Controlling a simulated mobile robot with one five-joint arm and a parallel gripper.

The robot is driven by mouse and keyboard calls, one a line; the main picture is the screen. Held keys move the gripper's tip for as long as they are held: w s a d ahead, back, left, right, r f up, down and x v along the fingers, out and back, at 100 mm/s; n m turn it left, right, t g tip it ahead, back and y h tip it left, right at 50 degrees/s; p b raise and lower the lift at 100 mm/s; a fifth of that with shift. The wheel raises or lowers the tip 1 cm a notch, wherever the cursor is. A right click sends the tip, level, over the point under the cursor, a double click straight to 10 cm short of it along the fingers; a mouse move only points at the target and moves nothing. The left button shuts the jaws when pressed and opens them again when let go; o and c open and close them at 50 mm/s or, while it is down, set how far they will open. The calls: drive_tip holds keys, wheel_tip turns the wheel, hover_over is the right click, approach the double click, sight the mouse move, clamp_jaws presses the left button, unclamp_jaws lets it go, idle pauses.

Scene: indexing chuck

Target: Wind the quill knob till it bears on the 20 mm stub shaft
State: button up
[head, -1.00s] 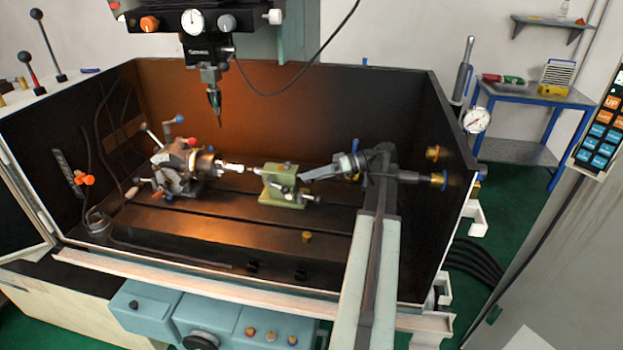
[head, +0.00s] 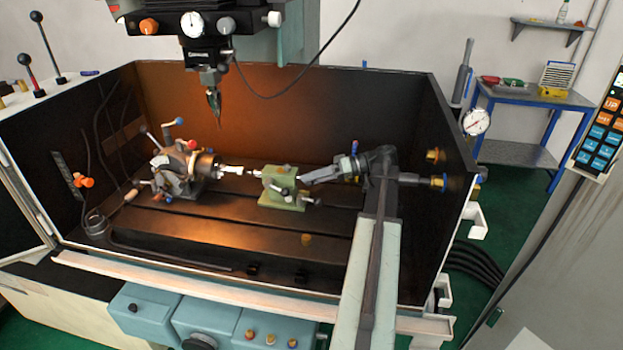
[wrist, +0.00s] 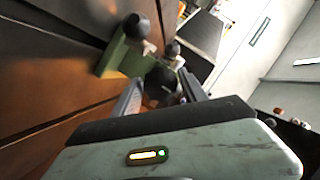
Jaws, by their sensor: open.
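The green tailstock (head: 283,190) stands on the machine bed, in line with the chuck (head: 190,172) to its left. The bright stub shaft (head: 231,169) sticks out of the chuck toward it. A small gap or contact at the shaft's end is too small to tell. My gripper (head: 309,180) reaches in from the right, close to the tailstock's right side. In the wrist view the open jaws (wrist: 160,92) stand either side of a dark round knob (wrist: 163,85), apparently the quill knob. Whether they touch it is unclear. The green tailstock body (wrist: 122,52) lies just beyond.
A pointed spindle tool (head: 214,108) hangs above the bed. Dark enclosure walls (head: 300,110) close the back and sides. Two dark ball knobs, one of them the upper knob (wrist: 137,26), stand near my jaws.

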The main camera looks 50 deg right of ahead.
drive_tip(key=p+v, duration=0.2)
drive_tip(key=v, duration=0.5)
drive_tip(key=shift+s+d, duration=0.2)
drive_tip(key=shift+d, duration=0.05)
drive_tip(key=shift+r, duration=0.1)
